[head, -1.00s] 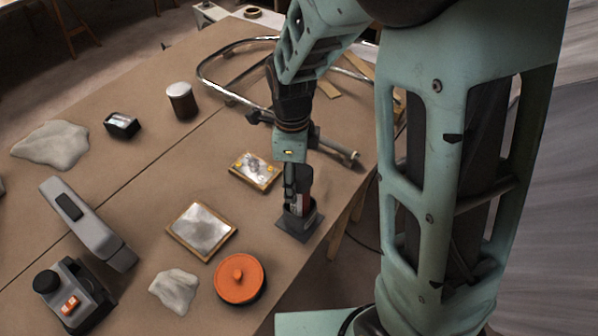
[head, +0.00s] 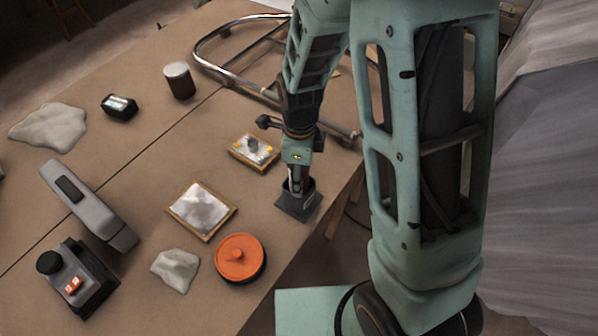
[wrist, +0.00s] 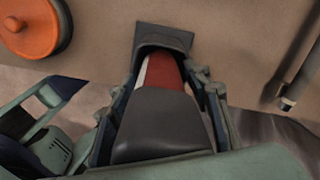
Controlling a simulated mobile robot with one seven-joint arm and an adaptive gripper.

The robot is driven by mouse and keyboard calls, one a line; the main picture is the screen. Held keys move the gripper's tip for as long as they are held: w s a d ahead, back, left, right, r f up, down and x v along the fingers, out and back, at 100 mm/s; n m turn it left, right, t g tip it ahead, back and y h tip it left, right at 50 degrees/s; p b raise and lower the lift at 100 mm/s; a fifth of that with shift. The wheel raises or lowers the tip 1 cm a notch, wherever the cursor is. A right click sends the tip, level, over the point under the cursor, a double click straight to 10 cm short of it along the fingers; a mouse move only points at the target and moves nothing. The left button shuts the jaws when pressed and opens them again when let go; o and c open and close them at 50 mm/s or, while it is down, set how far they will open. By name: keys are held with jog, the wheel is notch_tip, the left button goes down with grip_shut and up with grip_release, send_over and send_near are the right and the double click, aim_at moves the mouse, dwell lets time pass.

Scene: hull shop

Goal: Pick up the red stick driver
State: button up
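The red stick driver (wrist: 165,72) stands in a small dark square-based holder (head: 308,206) near the table's right edge. In the wrist view its dark grey thick end (wrist: 160,125) is nearest the camera, and a red and white part runs down into the holder (wrist: 166,38). My gripper (head: 297,184) is over the holder. In the wrist view its two fingers lie on either side of the driver, with a narrow gap seeming to show on the right. My gripper looks open around the driver. The driver's lower end is hidden in the holder.
An orange round lidded pot (head: 240,258), a framed plate (head: 202,211) and a smaller framed board (head: 254,150) are left of the holder. A bent metal tube frame (head: 215,70) lies behind. A grey tool (head: 88,205) is farther left. The table ends just right of the holder.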

jog(key=c, duration=0.8)
jog(key=shift+r, duration=0.1)
